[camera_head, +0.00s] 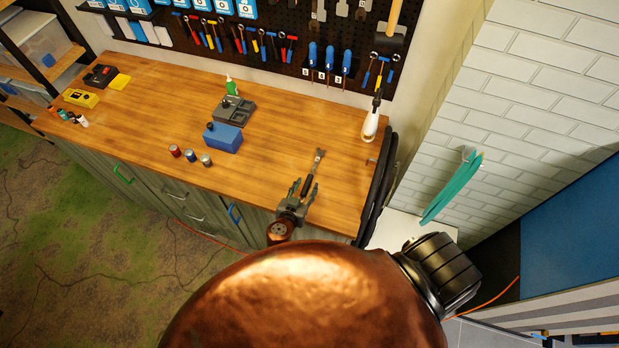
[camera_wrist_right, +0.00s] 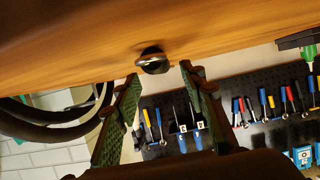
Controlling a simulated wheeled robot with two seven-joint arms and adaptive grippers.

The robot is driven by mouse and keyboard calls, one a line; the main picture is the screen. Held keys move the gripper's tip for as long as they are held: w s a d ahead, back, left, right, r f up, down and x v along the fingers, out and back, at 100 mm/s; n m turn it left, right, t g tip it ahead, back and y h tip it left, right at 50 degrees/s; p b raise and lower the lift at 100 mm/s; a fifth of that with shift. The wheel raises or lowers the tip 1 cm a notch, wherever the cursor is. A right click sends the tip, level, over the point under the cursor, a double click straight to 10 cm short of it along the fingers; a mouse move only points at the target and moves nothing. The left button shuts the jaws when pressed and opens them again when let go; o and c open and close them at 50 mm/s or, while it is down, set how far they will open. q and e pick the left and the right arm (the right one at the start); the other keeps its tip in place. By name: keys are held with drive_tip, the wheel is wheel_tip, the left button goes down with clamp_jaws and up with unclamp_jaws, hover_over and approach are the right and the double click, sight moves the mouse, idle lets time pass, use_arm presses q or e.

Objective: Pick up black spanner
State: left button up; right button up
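The black spanner (camera_head: 318,161) lies on the wooden workbench near its front right part, with its silver jaw end pointing away from me and its dark handle toward my right gripper. My right gripper (camera_head: 306,185) is at the near end of the spanner, its two fingers apart on either side of the handle. In the right wrist view, which is upside down, the spanner's end (camera_wrist_right: 152,63) shows between the tips of the open right gripper (camera_wrist_right: 158,72). I see a gap on both sides; no contact is clear. My left gripper is not in view.
A white bottle (camera_head: 370,124) and black tyres (camera_head: 375,195) are to the right. A tool pegboard (camera_head: 285,75) hangs behind.

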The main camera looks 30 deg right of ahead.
sight(308, 181)
drive_tip(key=p+x, duration=0.1)
drive_tip(key=x, duration=0.2)
drive_tip(key=shift+w+d, duration=0.1)
drive_tip(key=shift+w, duration=0.25)
drive_tip(key=shift+d+f, duration=0.1)
drive_tip(key=shift+s, duration=0.1)
drive_tip(key=shift+c, duration=0.5)
drive_tip(key=c, duration=0.3)
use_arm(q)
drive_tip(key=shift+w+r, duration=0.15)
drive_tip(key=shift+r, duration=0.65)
use_arm(e)
clamp_jaws()
